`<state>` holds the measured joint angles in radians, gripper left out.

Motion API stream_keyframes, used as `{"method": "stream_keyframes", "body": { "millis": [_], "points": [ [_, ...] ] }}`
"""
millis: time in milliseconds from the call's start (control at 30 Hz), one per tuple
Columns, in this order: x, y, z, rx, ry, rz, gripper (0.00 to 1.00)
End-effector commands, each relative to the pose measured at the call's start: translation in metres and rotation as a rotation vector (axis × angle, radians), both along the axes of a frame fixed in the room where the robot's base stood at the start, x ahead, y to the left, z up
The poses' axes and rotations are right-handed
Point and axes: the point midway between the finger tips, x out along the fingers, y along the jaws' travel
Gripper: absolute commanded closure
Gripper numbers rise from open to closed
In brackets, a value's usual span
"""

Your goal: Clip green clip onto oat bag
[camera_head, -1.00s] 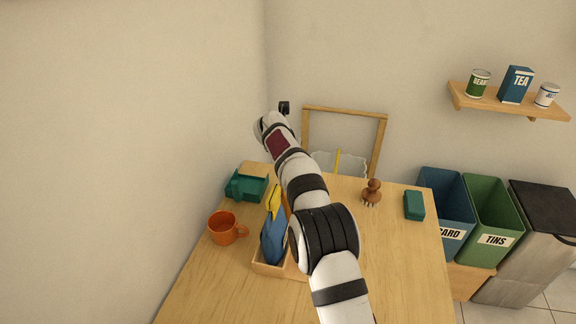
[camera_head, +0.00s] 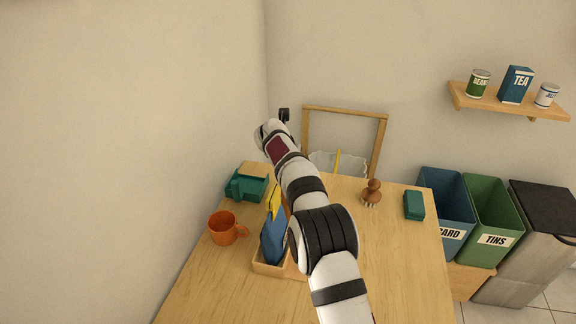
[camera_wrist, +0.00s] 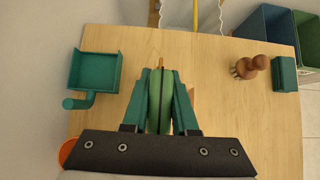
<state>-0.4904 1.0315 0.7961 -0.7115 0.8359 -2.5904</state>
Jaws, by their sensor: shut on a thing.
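In the wrist view my gripper (camera_wrist: 161,84) is shut on a lighter green clip (camera_wrist: 165,100) held between its dark green fingers. The gripper appears above the table in that view. In the head view my arm hides the gripper and the clip. No oat label is legible. A blue packet with a yellow upper part (camera_head: 273,231) stands in a wooden tray (camera_head: 268,268), partly behind my arm. A pale, wavy-edged thing with a yellow upright strip (camera_head: 352,165) is at the wooden frame at the back; I cannot tell which one is the oat bag.
The wooden frame (camera_head: 345,111) stands at the back. A teal holder (camera_head: 246,187) and orange mug (camera_head: 222,228) are left. A brown brush (camera_head: 372,192) and teal box (camera_head: 414,205) are right. Bins (camera_head: 490,235) stand beyond the table. The right front of the table is clear.

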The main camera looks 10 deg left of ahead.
Motion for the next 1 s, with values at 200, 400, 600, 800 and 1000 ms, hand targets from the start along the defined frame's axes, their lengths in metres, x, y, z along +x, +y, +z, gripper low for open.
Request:
{"method": "stream_keyframes", "body": {
  "millis": [200, 400, 600, 800, 1000],
  "points": [
    [0.000, 0.000, -0.006, -0.001, 0.001, -0.001, 1.00],
    [0.000, 0.000, -0.006, 0.000, 0.000, 0.000, 0.39],
    [0.000, 0.000, -0.005, 0.001, 0.000, -0.001, 0.39],
    [-0.008, 0.000, 0.006, 0.000, -0.002, 0.001, 0.39],
    [-0.044, 0.000, 0.047, 0.001, -0.003, 0.001, 0.39]
  ]
}}
